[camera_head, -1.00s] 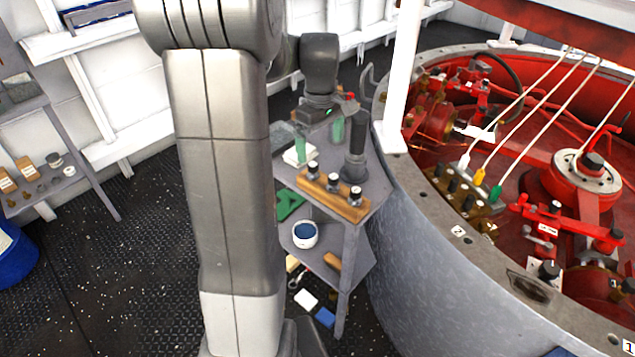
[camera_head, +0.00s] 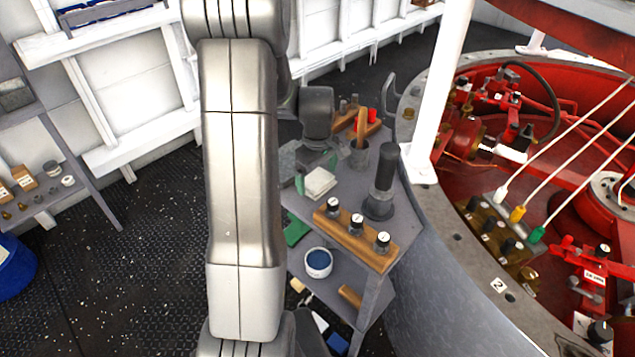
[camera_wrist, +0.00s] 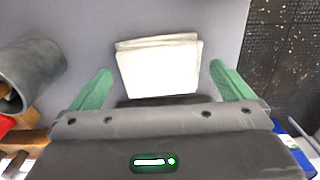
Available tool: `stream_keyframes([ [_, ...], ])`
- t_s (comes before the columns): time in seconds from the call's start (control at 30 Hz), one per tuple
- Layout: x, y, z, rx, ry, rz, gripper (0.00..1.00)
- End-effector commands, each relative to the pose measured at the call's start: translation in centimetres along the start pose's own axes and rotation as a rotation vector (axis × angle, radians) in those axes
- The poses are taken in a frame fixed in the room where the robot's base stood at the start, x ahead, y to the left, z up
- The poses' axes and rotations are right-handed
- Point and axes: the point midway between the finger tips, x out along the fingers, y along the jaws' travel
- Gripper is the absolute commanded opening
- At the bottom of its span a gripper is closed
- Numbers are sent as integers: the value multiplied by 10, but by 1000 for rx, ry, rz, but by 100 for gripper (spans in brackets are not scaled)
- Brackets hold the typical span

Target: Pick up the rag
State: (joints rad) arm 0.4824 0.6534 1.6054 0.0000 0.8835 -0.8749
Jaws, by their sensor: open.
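The rag (camera_head: 320,183) is a folded white cloth lying flat on the grey top of a small shelf unit. It also shows in the wrist view (camera_wrist: 160,72), between and just beyond the green fingers. My gripper (camera_head: 316,173) is open, with one finger on each side of the rag. In the wrist view my gripper (camera_wrist: 160,66) has both fingers spread wider than the rag, with nothing between them held. The rag's near edge is partly hidden by the gripper body. I cannot tell how high the fingertips are above the top.
A grey cup (camera_wrist: 30,75) with a wooden handle stands left of the gripper in the wrist view. A dark upright cylinder (camera_head: 383,180) and a wooden block with knobs (camera_head: 356,232) stand nearby. A red round housing (camera_head: 560,200) lies to the right.

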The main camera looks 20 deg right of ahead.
Motion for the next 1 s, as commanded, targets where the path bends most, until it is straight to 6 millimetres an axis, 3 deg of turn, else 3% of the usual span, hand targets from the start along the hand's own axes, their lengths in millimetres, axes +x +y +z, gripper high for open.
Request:
stream_keyframes([
  [0.33, 9, 0, 0, 0, 1, 1, 100],
  [0.5, 9, 0, 0, 0, 1, 1, 67],
  [0.57, 9, 0, 0, 0, 1, 1, 59],
  [0.83, 6, 0, 0, 0, 1, 2, 59],
  [1.0, -16, 1, 0, 0, 4, 5, 59],
])
